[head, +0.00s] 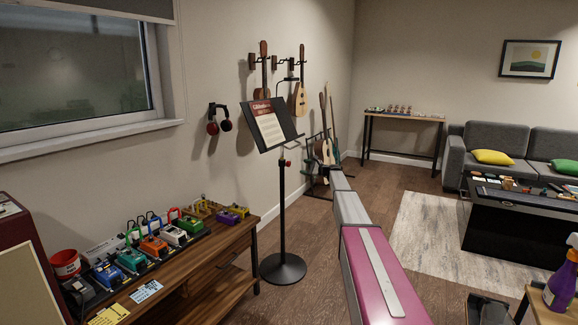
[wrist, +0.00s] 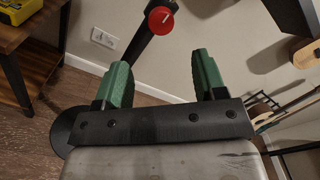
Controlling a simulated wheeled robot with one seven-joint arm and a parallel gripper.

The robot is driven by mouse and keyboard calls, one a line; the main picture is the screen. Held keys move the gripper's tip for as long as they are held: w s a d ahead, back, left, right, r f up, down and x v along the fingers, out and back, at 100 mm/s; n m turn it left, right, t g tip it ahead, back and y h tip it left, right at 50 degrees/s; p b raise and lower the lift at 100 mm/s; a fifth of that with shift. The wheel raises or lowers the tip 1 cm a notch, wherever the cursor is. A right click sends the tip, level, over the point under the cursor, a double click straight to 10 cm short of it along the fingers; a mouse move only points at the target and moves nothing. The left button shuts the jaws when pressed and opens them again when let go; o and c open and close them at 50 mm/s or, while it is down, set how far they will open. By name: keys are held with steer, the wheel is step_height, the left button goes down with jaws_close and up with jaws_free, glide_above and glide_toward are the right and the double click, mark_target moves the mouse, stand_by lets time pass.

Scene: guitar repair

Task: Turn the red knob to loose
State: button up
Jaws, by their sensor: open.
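The red knob (head: 288,163) is on the black pole of the music stand (head: 282,200), below its tilted desk. In the wrist view the red knob (wrist: 161,20) is at the top centre, with a small white mark on its face. My gripper (wrist: 162,75) shows there with its two green fingers apart and nothing between them. The knob lies beyond the fingertips, near the middle of the gap, and looks apart from them.
A wooden bench (head: 215,255) with several coloured pedals stands left of the stand. Guitars (head: 325,150) stand behind it, and small instruments hang on the wall. The stand's round base (head: 283,268) rests on the floor. Open floor lies to the right, before the rug (head: 425,225).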

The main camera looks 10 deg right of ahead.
mark_target(290, 164)
steer(key=x, duration=1)
steer(key=shift+w+a+r, duration=0.1)
steer(key=shift+w+a, duration=0.15)
steer(key=shift+a, duration=0.05)
steer(key=shift+c, duration=0.3)
steer(key=c, duration=0.9)
